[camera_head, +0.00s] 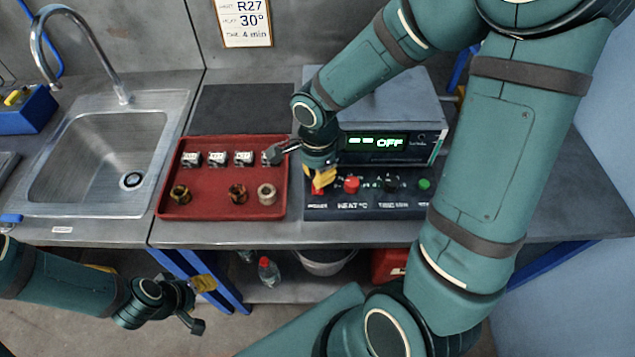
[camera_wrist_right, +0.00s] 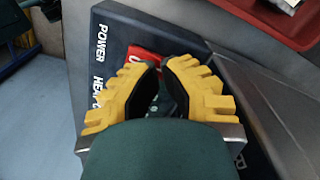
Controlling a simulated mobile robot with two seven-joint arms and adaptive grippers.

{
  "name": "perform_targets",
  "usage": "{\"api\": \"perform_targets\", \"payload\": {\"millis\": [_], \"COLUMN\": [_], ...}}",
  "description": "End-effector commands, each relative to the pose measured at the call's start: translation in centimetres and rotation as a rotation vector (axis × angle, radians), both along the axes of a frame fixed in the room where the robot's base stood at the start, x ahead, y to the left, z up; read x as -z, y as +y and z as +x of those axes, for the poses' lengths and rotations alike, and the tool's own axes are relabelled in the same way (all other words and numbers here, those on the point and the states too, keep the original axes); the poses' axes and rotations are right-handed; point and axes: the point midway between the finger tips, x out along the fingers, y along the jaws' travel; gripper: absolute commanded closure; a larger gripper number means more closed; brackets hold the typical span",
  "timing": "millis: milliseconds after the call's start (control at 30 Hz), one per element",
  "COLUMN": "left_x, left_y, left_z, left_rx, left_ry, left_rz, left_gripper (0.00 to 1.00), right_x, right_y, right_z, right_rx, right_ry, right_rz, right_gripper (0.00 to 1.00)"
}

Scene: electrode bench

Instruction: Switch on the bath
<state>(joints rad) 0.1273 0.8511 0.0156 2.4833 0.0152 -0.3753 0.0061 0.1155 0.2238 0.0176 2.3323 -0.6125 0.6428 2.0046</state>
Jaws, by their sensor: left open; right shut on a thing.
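The bath (camera_head: 390,145) stands on the bench; its green display reads OFF. Its dark control panel (camera_head: 360,209) has a red power switch (camera_head: 317,192) at the left end, labelled POWER. My right gripper (camera_head: 322,182) is down at this switch, its yellow fingers shut on it. In the right wrist view the fingers (camera_wrist_right: 163,85) close in around the red switch (camera_wrist_right: 140,61), partly hiding it. My left gripper (camera_head: 203,305) is open and empty, low in front of the bench.
Right of the switch are a red knob (camera_head: 351,185), a black knob (camera_head: 391,183) and a green button (camera_head: 424,184). A red tray (camera_head: 210,207) with several small parts sits left of the panel. A sink (camera_head: 100,150) is farther left. A sign (camera_head: 244,22) hangs behind.

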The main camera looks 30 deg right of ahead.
Motion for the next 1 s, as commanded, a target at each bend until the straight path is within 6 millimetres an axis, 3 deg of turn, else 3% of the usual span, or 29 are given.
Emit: {"api": "perform_targets", "payload": {"millis": [667,1000], "left_x": [0.8,-0.5], "left_y": [0.0,0.0], "left_z": [0.0,0.0], "left_rx": [0.0,0.0], "left_ry": [0.0,0.0], "left_rz": [0.0,0.0], "left_gripper": [0.45,0.45], "right_x": [0.7,-1.3], "right_y": [0.0,0.0], "right_z": [0.0,0.0], "right_rx": [0.0,0.001], "right_ry": [0.001,-0.001], "right_rz": [0.0,0.0], "right_gripper": [1.0,1.0]}}
